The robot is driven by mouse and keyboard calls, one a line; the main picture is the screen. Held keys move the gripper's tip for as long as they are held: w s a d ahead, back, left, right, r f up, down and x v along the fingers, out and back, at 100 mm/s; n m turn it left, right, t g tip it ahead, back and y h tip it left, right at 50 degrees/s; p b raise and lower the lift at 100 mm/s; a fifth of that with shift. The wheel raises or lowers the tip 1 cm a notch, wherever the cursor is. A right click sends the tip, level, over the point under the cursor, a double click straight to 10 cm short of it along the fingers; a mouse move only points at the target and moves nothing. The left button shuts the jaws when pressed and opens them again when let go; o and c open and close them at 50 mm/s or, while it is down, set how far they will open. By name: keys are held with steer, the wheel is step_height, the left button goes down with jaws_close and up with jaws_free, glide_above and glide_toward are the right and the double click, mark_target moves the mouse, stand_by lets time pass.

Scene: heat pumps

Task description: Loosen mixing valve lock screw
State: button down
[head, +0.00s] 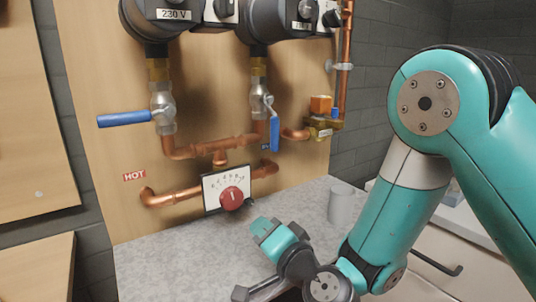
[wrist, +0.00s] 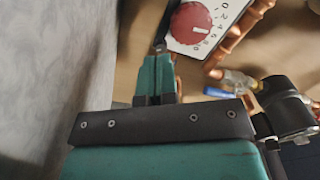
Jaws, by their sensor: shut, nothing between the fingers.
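The mixing valve shows in the head view as a white scale plate (head: 214,186) with a red round knob (head: 232,198), low on the wooden panel. In the wrist view the knob (wrist: 192,22) and numbered plate (wrist: 220,15) are at the top. A small dark part (wrist: 160,28), perhaps the lock screw, juts out beside the plate's left edge; I cannot make out its head. My gripper (head: 262,226) is below and right of the knob in the head view. Its teal fingers (wrist: 155,62) are shut and empty, with the tips near the dark part. I cannot tell whether they touch it.
Copper pipes (head: 210,147) run above and beside the valve. A blue lever (head: 125,119) sticks out left, and another blue lever (head: 275,134) hangs down. A grey mug (head: 341,205) stands on the counter (head: 165,262) to the right. The counter's left part is clear.

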mark_target(249, 201)
steer(key=shift+w+a+r+p, duration=0.35)
steer(key=shift+w+p, duration=0.25)
steer(key=shift+p, duration=0.55)
steer(key=p+x, duration=0.3)
steer(key=p, duration=0.2)
steer(key=p+x, duration=0.1)
steer(key=p, duration=0.3)
steer(key=shift+w+a, duration=0.2)
steer(key=shift+w, duration=0.05)
steer(key=shift+p, duration=0.5)
steer(key=shift+w+f, duration=0.1)
steer(key=shift+f, duration=0.05)
steer(key=shift+w, duration=0.15)
steer(key=shift+d+f+b, duration=0.15)
steer(key=shift+d+b, duration=0.1)
steer(key=shift+b, duration=0.15)
steer(key=shift+a+p, duration=0.15)
steer(key=shift+p, duration=0.25)
